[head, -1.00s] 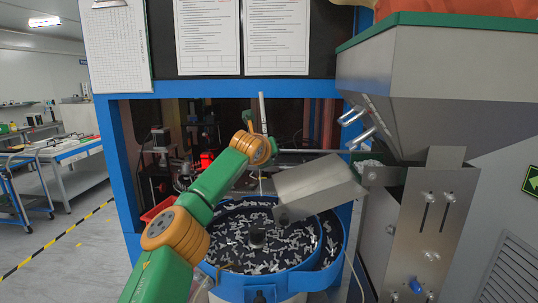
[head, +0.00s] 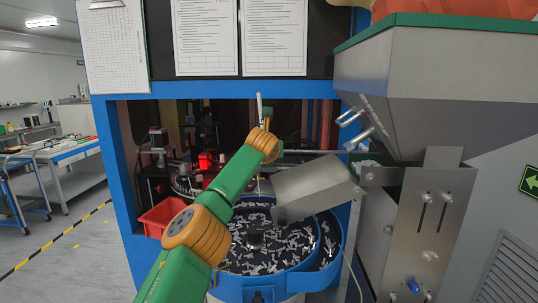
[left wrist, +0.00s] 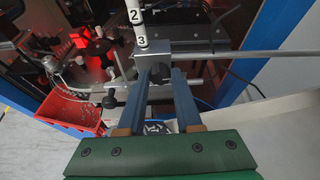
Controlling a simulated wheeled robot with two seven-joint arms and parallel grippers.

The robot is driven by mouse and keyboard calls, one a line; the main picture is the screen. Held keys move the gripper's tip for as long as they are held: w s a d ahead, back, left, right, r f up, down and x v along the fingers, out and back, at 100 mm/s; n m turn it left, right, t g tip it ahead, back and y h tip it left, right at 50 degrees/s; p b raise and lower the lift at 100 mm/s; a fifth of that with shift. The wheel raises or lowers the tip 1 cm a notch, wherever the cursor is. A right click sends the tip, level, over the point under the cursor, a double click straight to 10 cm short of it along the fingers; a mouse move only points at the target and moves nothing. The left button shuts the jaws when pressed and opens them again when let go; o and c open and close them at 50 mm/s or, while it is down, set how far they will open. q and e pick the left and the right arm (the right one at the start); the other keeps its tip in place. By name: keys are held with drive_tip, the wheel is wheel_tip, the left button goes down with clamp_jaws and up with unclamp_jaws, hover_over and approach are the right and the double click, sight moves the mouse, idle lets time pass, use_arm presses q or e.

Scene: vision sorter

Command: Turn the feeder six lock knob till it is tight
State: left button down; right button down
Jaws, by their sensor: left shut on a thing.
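My left gripper (left wrist: 160,75) points away in the left wrist view, its two dark blue-grey fingers on either side of a small black knob (left wrist: 160,70). It is shut on this knob, which sits just under a metal clamp block (left wrist: 166,52). A white post (left wrist: 138,28) marked 2 and 3 rises from the block. No label for feeder six is readable. In the head view my left arm reaches into the blue-framed machine; its gripper is hard to make out there. My right gripper is not in view.
The blue bowl feeder (head: 281,282) with many small metal parts lies below my arm. A tilted metal chute (head: 318,187) is close on its right. A red bin (head: 160,217) stands left. A large metal hopper (head: 440,85) fills the right side.

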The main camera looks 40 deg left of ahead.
use_arm(q)
drive_tip(key=c, duration=0.9)
unclamp_jaws()
drive_tip(key=shift+o, duration=0.2)
drive_tip(key=b+v, duration=0.6)
drive_tip(key=v, duration=0.1)
drive_tip(key=shift+a, duration=0.1)
drive_tip(key=shift+f, duration=0.1)
